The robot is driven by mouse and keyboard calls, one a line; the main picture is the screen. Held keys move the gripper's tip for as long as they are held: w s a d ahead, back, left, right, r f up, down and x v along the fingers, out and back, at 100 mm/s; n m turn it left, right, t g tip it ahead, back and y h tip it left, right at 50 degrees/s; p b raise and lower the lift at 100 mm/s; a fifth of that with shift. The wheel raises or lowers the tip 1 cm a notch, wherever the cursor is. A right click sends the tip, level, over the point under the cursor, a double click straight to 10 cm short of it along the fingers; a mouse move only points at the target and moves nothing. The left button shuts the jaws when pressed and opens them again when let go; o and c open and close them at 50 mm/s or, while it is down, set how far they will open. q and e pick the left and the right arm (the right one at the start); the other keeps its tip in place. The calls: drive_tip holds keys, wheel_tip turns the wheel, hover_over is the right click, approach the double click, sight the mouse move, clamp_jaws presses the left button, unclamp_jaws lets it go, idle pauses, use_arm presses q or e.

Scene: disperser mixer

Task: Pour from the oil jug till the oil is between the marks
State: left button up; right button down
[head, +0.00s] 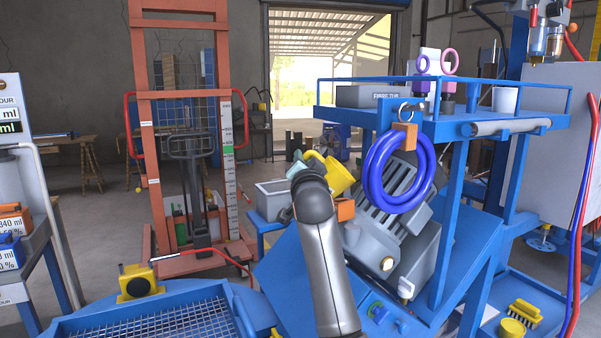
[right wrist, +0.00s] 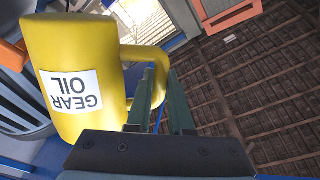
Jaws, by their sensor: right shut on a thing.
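The yellow oil jug (head: 339,176) is tilted in the head view, beside the grey finned motor housing (head: 393,187). In the right wrist view the jug (right wrist: 85,60) fills the left side, with its "GEAR OIL" label upside down in the picture. My right gripper (right wrist: 163,95) is shut on the jug's handle; in the head view my right gripper (head: 312,168) is partly hidden behind my own wrist. A small pale fitting (head: 405,288) sits low on the housing. I cannot make out the marks, an oil level or any stream of oil. My left gripper is out of view.
Blue hoses (head: 402,180) hang before the housing, under a blue shelf (head: 340,122). An orange lift frame (head: 150,110) stands behind at left. A blue tray with a mesh (head: 160,325) is at the front left.

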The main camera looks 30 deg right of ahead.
drive_tip(key=shift+r+m, duration=0.2)
drive_tip(key=shift+m, duration=0.2)
drive_tip(key=shift+s+d+m+b, duration=0.2)
drive_tip(key=shift+m+b, duration=0.15)
drive_tip(key=shift+m, duration=0.15)
drive_tip(key=shift+s+d+r+m+h, duration=0.3)
drive_tip(key=shift+d+m+h, duration=0.15)
drive_tip(key=shift+m, duration=0.55)
drive_tip(key=shift+s+d+m+b, duration=0.15)
drive_tip(key=shift+m+b, duration=0.15)
idle(1.7)
